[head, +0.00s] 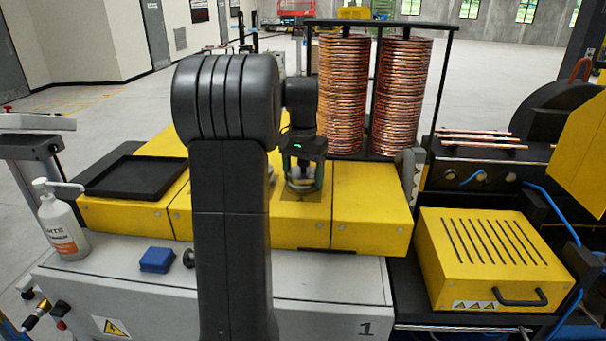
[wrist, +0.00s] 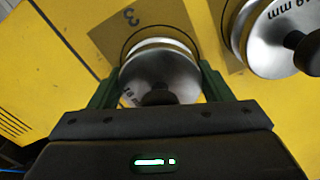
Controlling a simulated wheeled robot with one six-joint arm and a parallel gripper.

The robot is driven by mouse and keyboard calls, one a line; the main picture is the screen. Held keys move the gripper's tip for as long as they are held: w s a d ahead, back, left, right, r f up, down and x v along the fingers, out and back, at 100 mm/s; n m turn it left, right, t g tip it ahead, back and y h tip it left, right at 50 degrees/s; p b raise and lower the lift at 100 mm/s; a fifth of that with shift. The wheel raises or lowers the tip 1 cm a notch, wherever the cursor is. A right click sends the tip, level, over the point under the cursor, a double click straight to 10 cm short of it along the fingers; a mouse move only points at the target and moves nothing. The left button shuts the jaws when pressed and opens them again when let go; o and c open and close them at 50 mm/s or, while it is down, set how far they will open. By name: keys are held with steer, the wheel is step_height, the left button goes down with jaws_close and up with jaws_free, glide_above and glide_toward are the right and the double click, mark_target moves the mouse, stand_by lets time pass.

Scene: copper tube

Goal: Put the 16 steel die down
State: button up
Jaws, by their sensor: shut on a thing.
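The steel die (wrist: 165,75) marked 16 mm is a silver disc with a dark knob, between the two green fingers of my gripper (wrist: 158,92) in the wrist view. My gripper is shut on it. In the head view my gripper (head: 303,165) points down over the yellow bench top (head: 370,195), with the die (head: 302,185) low between its fingers. A dark patch marked 3 (wrist: 122,32) lies on the yellow top beside the die. I cannot tell whether the die touches the surface.
Another silver die (wrist: 268,38), marked 19 mm, stands close on the right in the wrist view. Copper coils (head: 342,95) rise behind my gripper. A black tray (head: 135,177) is at left. A white bottle (head: 60,225) and blue block (head: 157,260) are nearer.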

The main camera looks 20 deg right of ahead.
steer(key=o, duration=1.7)
steer(key=shift+c, duration=0.2)
step_height(320, 180, up, 12)
steer(key=shift+r, duration=0.1)
